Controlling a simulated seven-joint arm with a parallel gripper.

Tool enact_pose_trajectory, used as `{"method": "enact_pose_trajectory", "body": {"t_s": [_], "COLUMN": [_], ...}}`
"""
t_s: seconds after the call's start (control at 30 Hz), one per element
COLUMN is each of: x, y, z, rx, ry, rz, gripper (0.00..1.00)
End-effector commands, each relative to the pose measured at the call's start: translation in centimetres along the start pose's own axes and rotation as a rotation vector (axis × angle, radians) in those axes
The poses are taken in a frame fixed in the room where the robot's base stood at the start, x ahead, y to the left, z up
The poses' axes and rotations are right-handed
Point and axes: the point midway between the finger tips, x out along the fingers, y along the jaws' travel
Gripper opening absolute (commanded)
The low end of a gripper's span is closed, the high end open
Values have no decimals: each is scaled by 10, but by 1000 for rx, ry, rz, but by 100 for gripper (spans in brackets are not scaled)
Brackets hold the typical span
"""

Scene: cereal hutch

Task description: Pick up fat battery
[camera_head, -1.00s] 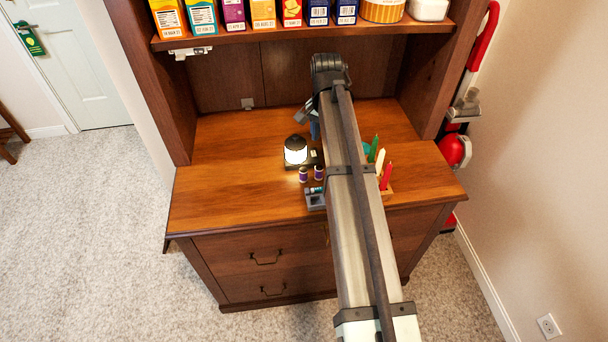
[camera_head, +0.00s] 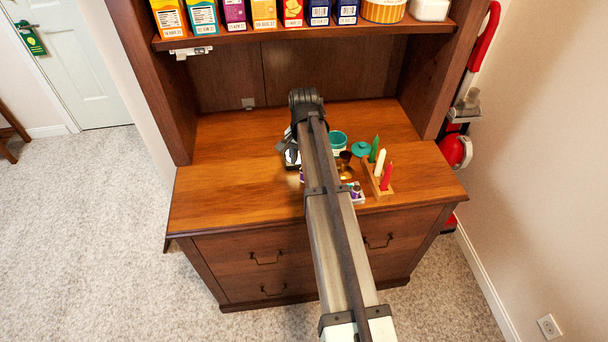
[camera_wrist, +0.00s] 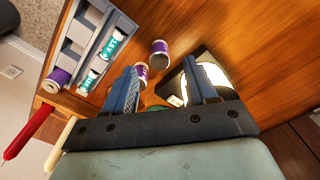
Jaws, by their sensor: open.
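Two fat purple-and-white batteries are on the desk in the wrist view. One (camera_wrist: 159,48) shows in the gap between the fingers, beyond the tips; the other (camera_wrist: 141,71) is partly hidden by the left finger. A purple edge of one battery (camera_head: 302,174) shows beside my arm in the head view. My gripper (camera_wrist: 160,66) is open and empty, pointing down toward the batteries. A grey battery tray (camera_wrist: 73,53) at left holds slimmer teal-and-white batteries (camera_wrist: 113,45) and a purple-and-white one (camera_wrist: 58,78) at its end compartment.
A lit lantern (camera_wrist: 216,76) on a dark base stands close by the right finger. A wooden holder with green, white and red (camera_head: 387,175) candles, a teal bowl (camera_head: 338,138) and a teal lid (camera_head: 361,149) are right of my arm. The desk's left side is clear.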

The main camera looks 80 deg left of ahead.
Motion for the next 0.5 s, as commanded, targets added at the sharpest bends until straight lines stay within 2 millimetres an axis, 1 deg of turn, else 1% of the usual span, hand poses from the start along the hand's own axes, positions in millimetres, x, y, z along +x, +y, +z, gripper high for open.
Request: {"method": "enact_pose_trajectory", "body": {"t_s": [0.17, 0.5], "x": [9, 49], "y": [0, 1], "z": [0, 1], "rx": [0, 0], "ry": [0, -1], "rz": [0, 0], "gripper": [57, 57]}}
